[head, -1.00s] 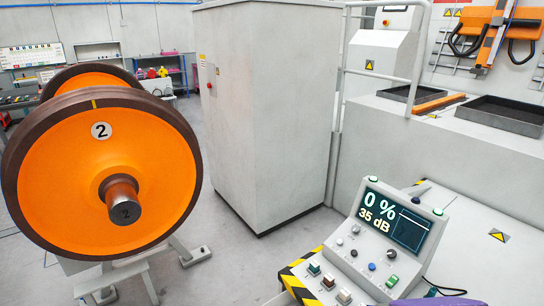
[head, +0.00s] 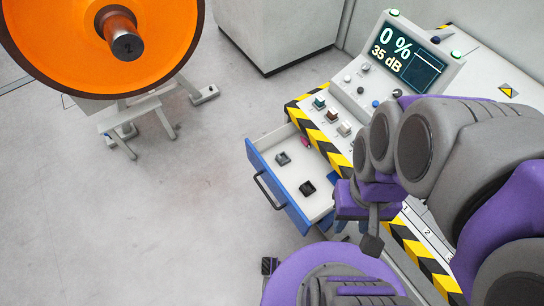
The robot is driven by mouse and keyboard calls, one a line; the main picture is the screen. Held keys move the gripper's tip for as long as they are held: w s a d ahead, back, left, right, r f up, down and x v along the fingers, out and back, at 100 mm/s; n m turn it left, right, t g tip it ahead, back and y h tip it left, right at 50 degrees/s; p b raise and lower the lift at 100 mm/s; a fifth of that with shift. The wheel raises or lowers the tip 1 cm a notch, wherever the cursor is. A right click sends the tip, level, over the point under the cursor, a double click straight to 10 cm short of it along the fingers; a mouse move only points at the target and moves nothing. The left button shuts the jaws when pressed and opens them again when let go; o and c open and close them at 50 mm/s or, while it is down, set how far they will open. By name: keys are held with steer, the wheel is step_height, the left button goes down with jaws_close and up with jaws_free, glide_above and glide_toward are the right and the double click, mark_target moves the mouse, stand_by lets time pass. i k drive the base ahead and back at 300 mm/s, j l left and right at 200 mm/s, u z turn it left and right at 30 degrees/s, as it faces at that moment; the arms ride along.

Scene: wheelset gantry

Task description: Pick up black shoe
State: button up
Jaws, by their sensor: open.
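The black shoe (head: 307,187) is a small dark block lying on the white floor of an open drawer (head: 279,203), towards its front right. A similar grey block (head: 283,158) lies further back in the drawer. My gripper (head: 366,226) is above the right side of the drawer area, to the right of the black shoe and apart from it. It is open, and I see nothing held in it. One dark finger pad shows, while my arm's links hide part of the gripper and the right end of the drawer.
A control console (head: 377,88) with a screen reading 0 % and 35 dB stands behind the drawer, edged by yellow-black stripes. A small pink item (head: 305,142) shows at the drawer's back. An orange wheel (head: 62,38) on a grey stand is at left. The floor between is clear.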

mark_target(307, 189)
steer(key=z, duration=0.7)
steer(key=j+z, duration=0.7)
steer(key=z, duration=0.25)
steer(key=k+j+z, duration=0.1)
steer(key=j+z, duration=0.2)
steer(key=z, duration=0.15)
steer(key=k+j+z, duration=0.15)
steer(key=j+z, duration=0.15)
steer(key=z, duration=0.2)
steer(key=k+j+z, duration=0.3)
steer(key=k+j, duration=0.8)
steer(key=j, duration=0.1)
